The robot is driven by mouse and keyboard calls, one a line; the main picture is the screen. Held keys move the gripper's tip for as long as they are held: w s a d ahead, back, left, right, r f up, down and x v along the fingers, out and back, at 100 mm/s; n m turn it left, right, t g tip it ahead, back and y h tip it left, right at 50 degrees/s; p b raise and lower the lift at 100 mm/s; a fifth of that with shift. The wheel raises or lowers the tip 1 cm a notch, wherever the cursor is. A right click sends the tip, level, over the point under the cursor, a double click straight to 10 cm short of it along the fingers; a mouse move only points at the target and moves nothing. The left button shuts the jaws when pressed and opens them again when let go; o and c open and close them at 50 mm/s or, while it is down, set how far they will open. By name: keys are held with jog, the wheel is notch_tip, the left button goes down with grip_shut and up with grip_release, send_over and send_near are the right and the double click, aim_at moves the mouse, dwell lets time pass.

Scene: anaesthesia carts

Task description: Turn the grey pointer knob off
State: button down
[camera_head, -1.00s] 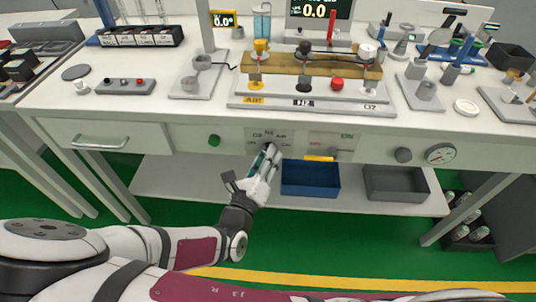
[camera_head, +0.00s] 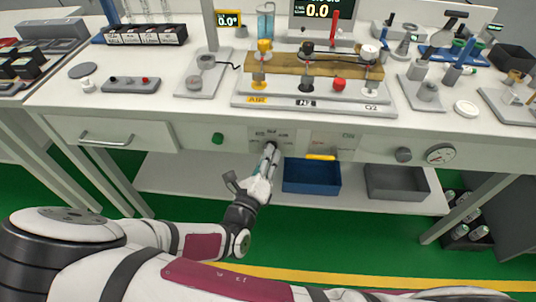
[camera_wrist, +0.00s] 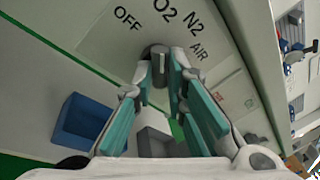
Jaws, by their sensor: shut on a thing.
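The grey pointer knob (camera_wrist: 158,62) sits on the pale front panel (camera_wrist: 105,38) and shows between my fingertips in the wrist view. Printed marks OFF, O2, N2 and AIR lie around it, with OFF at the upper left. I cannot tell which mark the pointer faces. My gripper (camera_wrist: 160,72) is shut on the knob, one finger on each side. In the head view my gripper (camera_head: 271,149) reaches up to the panel below the bench top, and its fingers cover most of the knob.
On the same panel are a green knob (camera_head: 217,138), a yellow lever (camera_head: 321,157), a dark round knob (camera_head: 403,154) and a gauge (camera_head: 440,154). A blue bin (camera_head: 311,177) and a grey bin (camera_head: 396,183) stand on the shelf below. The bench top above holds several devices.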

jog(key=shift+d+f+n+t+y+p, duration=0.15)
jog(key=shift+n+t+p, duration=0.35)
jog(key=shift+n, duration=1.15)
jog(key=shift+a+f+n+t+y+p, duration=0.25)
jog(key=shift+n+p, duration=0.45)
jog(key=shift+n, duration=0.95)
jog(key=shift+d+r, duration=0.15)
jog(key=shift+d, duration=0.05)
jog(key=c, duration=1.6)
grip_release()
jog(key=shift+s, duration=0.15)
jog(key=v, duration=1.2)
